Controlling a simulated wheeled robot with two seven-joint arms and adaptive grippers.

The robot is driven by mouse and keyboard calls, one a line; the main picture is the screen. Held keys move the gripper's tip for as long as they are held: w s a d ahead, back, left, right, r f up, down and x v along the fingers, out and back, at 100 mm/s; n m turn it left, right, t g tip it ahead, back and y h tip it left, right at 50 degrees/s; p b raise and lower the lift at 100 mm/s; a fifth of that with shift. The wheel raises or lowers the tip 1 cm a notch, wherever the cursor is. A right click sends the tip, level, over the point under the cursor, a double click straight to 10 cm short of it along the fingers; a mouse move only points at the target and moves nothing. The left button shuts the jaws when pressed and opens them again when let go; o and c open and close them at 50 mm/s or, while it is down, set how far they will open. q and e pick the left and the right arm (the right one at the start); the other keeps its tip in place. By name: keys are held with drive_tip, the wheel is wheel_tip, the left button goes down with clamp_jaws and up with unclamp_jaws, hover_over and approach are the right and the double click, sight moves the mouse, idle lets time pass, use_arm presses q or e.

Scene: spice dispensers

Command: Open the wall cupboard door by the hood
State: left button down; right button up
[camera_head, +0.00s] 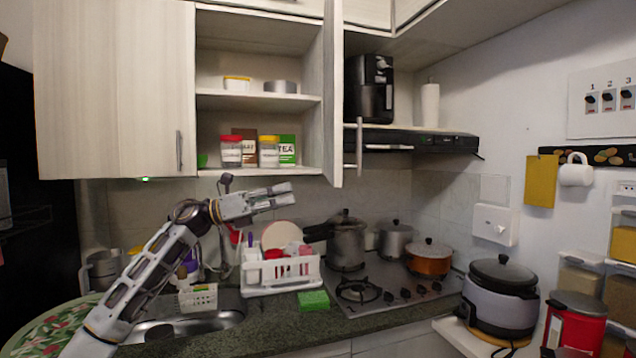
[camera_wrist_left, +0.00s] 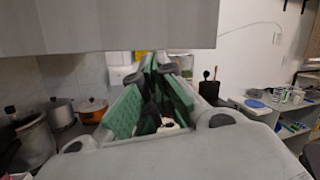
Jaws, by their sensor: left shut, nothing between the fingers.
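The wall cupboard door by the hood (camera_head: 333,95) stands swung out, seen nearly edge-on in the head view, and the shelves to its left show openly. Its vertical bar handle (camera_head: 359,147) is on the face towards the hood. My left gripper (camera_head: 288,194) is below the cupboard, a little left of and below the door's lower edge, pointing right. Its fingers are shut and empty and appear apart from the door. In the left wrist view the green-padded fingers (camera_wrist_left: 158,65) meet at the tips, under a broad grey panel (camera_wrist_left: 110,25). My right gripper is out of view.
The black hood (camera_head: 410,140) is right of the door, with a black appliance (camera_head: 369,88) above it. The open cupboard (camera_head: 258,102) holds several jars. Below are a dish rack (camera_head: 280,273), a stove with pots (camera_head: 385,290) and a sink.

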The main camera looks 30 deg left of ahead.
use_arm(q)
drive_tip(key=s+a+r+m+g+y, duration=0.1)
drive_tip(key=s+a+r+m+g, duration=0.1)
drive_tip(key=s, duration=0.3)
drive_tip(key=shift+s+a+r+m+y, duration=0.3)
drive_tip(key=shift+a+r+m+y, duration=0.1)
drive_tip(key=shift+a+r+m, duration=0.3)
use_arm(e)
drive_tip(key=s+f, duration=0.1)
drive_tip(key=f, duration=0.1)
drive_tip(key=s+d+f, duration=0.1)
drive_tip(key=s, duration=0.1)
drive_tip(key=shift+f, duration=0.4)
use_arm(q)
drive_tip(key=shift+w+d+r, duration=0.1)
drive_tip(key=shift+d, duration=0.1)
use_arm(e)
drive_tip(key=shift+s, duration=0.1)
use_arm(q)
drive_tip(key=p+x, duration=0.5)
drive_tip(key=x, duration=0.8)
drive_tip(key=shift+d, duration=0.4)
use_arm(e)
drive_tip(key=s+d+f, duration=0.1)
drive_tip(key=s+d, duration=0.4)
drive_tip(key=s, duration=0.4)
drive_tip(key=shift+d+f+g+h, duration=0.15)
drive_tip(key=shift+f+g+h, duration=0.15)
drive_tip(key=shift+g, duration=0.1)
